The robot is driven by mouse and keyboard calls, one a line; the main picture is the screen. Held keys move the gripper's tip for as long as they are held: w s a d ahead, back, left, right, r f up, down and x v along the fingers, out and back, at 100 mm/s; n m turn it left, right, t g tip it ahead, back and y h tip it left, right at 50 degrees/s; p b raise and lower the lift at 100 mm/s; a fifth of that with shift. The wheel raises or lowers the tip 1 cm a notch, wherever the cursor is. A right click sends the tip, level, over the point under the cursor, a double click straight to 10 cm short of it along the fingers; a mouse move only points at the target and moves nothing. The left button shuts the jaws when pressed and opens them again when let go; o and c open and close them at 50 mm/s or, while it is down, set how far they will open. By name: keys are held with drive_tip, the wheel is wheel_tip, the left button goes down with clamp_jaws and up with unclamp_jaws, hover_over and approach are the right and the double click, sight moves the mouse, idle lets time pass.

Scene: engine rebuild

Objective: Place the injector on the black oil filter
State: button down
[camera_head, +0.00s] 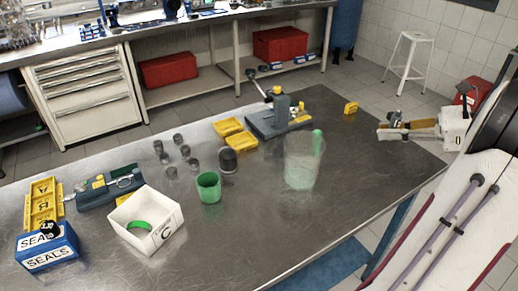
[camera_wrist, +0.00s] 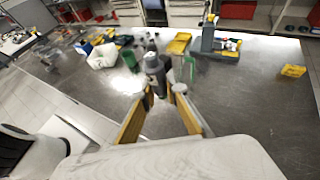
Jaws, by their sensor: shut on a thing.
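My gripper (camera_head: 392,126) is at the right of the head view, beyond the right end of the bench. Its yellow fingers point left. It is shut on the injector (camera_head: 397,116), a small grey and dark part. In the wrist view my gripper (camera_wrist: 161,92) holds the injector (camera_wrist: 155,67) between its fingertips, with its body rising beyond them. The black oil filter (camera_head: 228,160) stands upright on the bench, behind and right of the green cup (camera_head: 209,188). It is well left of my gripper, and I cannot make it out clearly in the wrist view behind the injector.
A clear beaker (camera_head: 298,170) with a green item stands between my gripper and the filter. Yellow trays (camera_head: 230,131) and a grey fixture (camera_head: 275,120) lie behind. Small grey cylinders (camera_head: 184,151) and a white box (camera_head: 150,232) are left. The bench's front right is clear.

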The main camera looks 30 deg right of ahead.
drive_tip(key=w+a+r+m+t+h, duration=0.1)
drive_tip(key=w+a+r, duration=0.15)
drive_tip(key=w, duration=1.15)
drive_tip(key=m+t+h, duration=0.1)
drive_tip(key=m+h, duration=0.4)
drive_tip(key=h, duration=0.1)
hover_over(226, 151)
wheel_tip(226, 151, down, 3)
drive_tip(key=shift+f, duration=2.7)
drive_tip(key=shift+f, duration=3.15)
drive_tip(key=shift+f, duration=0.1)
drive_tip(key=shift+f, duration=1.75)
